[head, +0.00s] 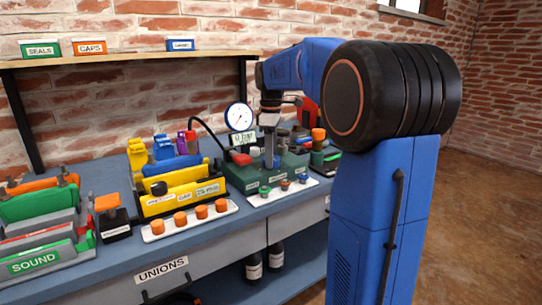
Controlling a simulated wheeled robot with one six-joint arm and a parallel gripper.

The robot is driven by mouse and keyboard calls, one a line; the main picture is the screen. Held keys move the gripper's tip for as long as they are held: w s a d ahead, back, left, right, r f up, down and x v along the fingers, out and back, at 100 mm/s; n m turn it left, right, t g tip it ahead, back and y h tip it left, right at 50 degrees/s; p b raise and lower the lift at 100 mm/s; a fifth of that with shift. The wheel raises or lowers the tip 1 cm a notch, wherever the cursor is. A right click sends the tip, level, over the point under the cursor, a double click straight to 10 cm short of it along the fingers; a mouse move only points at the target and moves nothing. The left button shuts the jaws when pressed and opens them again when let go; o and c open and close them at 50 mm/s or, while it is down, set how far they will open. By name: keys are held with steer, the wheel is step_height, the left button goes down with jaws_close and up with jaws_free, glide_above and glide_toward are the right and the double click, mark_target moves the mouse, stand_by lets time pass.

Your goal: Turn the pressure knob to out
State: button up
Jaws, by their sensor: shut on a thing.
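A green test box (240,180) stands on the blue bench, with a round white pressure gauge (239,116) and a small display (243,138) behind it. My gripper (269,155) points straight down over the top of the box and is shut on what looks like the pressure knob. The knob is small in the picture and mostly hidden by the fingers, so its setting cannot be read. A small blue part (277,162) shows right beside the fingertips. A red connector (241,159) on a black hose sits on the left of the box.
A white tray with several orange caps (201,212) lies in front of yellow bins (184,197). Another white tray (260,200) with small coloured parts lies before the green box. Green and grey holders (45,235) stand at left. A shelf (130,57) hangs above.

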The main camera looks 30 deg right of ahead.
steer(key=o, duration=1.1)
steer(key=shift+c, duration=0.2)
steer(key=shift+r, duration=0.1)
step_height(320, 180, up, 17)
steer(key=shift+r, duration=0.15)
steer(key=s+a+f+m+t, duration=0.1)
steer(key=s+a+f+m, duration=0.2)
steer(key=s+f, duration=0.7)
steer(key=s+a+f+m+t, duration=0.2)
steer(key=s+a+f+m, duration=0.1)
steer(key=s+a+f, duration=0.4)
steer(key=s+a+f+m+t, duration=0.1)
steer(key=s+a+f+m, duration=0.2)
steer(key=s+f, duration=1)
steer(key=a+f, duration=0.1)
steer(key=a, duration=0.1)
steer(key=shift+s+a+m+t, duration=0.3)
steer(key=shift+a+t, duration=0.1)
